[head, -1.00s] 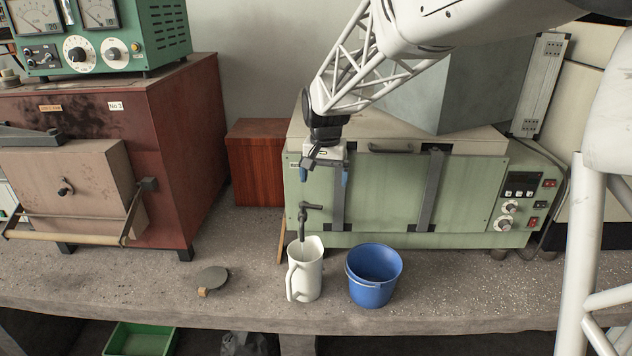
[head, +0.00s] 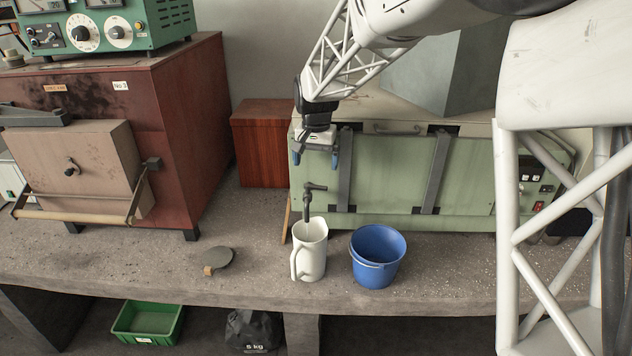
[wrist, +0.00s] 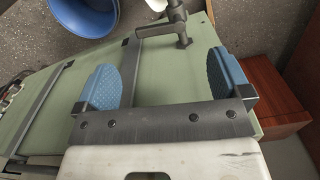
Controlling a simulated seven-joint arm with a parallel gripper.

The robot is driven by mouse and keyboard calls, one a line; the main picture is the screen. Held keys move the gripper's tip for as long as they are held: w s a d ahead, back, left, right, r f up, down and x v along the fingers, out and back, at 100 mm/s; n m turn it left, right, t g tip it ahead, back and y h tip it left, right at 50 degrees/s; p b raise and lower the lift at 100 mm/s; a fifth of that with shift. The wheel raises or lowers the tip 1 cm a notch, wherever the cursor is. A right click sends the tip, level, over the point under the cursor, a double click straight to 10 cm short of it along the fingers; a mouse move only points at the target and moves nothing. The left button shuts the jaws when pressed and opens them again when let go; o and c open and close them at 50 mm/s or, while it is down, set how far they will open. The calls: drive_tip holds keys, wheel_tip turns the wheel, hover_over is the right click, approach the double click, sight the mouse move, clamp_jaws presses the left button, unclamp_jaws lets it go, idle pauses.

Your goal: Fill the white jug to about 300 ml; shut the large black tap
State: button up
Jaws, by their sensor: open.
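The white jug (head: 310,255) stands upright on the bench with its handle to the left. The large black tap (head: 308,200) is above it, its spout reaching down at the jug's mouth and its lever pointing right. My gripper (head: 315,159) is open and empty, above the tap and in front of the green cabinet. In the wrist view my gripper (wrist: 163,78) shows two blue fingers spread apart, with the tap (wrist: 178,18) beyond them and apart from them. A sliver of the jug (wrist: 157,4) shows at the top edge.
A blue bucket (head: 377,262) stands close right of the jug. The bench front (head: 120,265) is mostly clear.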

sight(316, 185)
drive_tip(key=shift+f, duration=3.45)
drive_tip(key=c, duration=0.9)
